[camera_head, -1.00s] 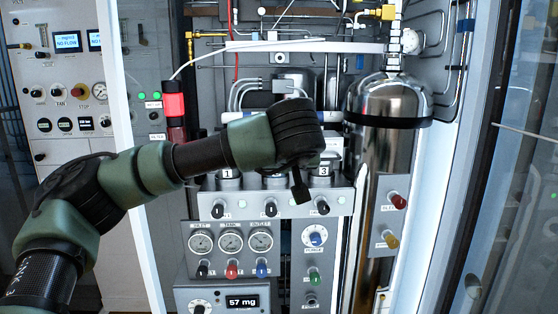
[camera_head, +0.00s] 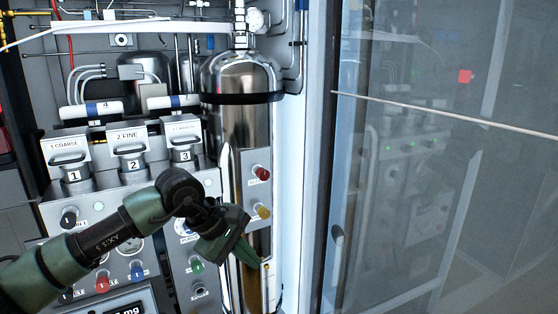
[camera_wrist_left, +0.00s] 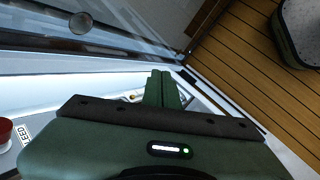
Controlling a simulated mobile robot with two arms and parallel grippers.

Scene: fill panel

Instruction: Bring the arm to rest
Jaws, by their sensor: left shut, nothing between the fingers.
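My left arm comes in from the lower left in the head view. My left gripper (camera_head: 248,254) hangs in front of the lower part of the steel cylinder, its fingers pointing down and to the right. It is shut and empty. In the left wrist view its green fingers (camera_wrist_left: 162,90) lie together, with nothing between them. My right gripper is not in view.
The steel cylinder (camera_head: 240,130) stands behind the gripper, with a red knob (camera_head: 262,172) and a yellow knob (camera_head: 263,211) close by. Numbered canisters (camera_head: 133,163) stand to the left. A glass door (camera_head: 430,180) fills the right. Wooden flooring (camera_wrist_left: 240,60) shows in the left wrist view.

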